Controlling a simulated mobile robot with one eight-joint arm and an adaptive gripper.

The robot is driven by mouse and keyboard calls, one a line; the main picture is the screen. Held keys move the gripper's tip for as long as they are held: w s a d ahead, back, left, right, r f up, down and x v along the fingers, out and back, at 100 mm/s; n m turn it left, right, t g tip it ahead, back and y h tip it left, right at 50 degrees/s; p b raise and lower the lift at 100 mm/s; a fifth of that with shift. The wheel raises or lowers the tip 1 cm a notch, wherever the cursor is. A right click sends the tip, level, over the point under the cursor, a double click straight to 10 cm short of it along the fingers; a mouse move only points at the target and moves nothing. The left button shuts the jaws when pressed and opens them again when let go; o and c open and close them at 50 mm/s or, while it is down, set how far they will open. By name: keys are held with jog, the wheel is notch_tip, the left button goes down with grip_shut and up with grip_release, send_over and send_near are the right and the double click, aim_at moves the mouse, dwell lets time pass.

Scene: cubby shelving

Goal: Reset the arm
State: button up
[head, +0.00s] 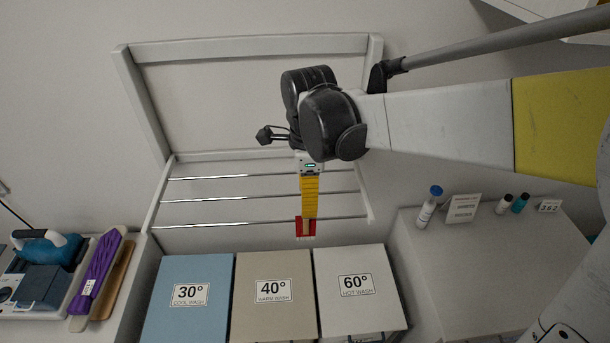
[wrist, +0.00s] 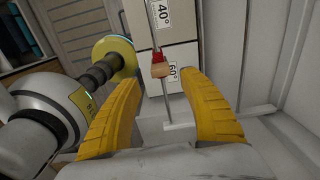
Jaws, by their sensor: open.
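My arm reaches in from the right in the head view, and my gripper (head: 309,216) points down in front of the wall-mounted drying rack (head: 375,140). Its yellow fingers overlap each other in that view. In the wrist view my gripper (wrist: 160,80) is open, with the two yellow fingers wide apart and nothing between them. A small red and wood-coloured piece (head: 305,231) is just below the fingertips, at the lowest rail. It also shows in the wrist view (wrist: 159,68), beyond the gap between the fingertips, at a white rail; whether it is attached there I cannot tell.
Blue, beige and white bins (head: 185,320) labelled 30°, 40° and 60° stand below the rack. A right-hand counter (head: 440,265) holds small bottles (head: 428,208) and signs. At left are an iron (head: 48,248) and a purple-wrapped board (head: 95,280).

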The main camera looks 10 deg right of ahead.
notch_tip(320, 180, up, 3)
jog(key=shift+f, duration=0.15)
jog(key=s+d+f+n+t+b, duration=0.3)
jog(key=s+d+f+n+b, duration=0.2)
jog(key=f+n+b, duration=0.4)
jog(key=s+d+f+n+t+b, duration=0.4)
jog(key=d+f+n+b, duration=0.4)
jog(key=b, duration=0.3)
jog(key=shift+s+f+n, duration=0.7)
jog(key=shift+s+f, duration=0.15)
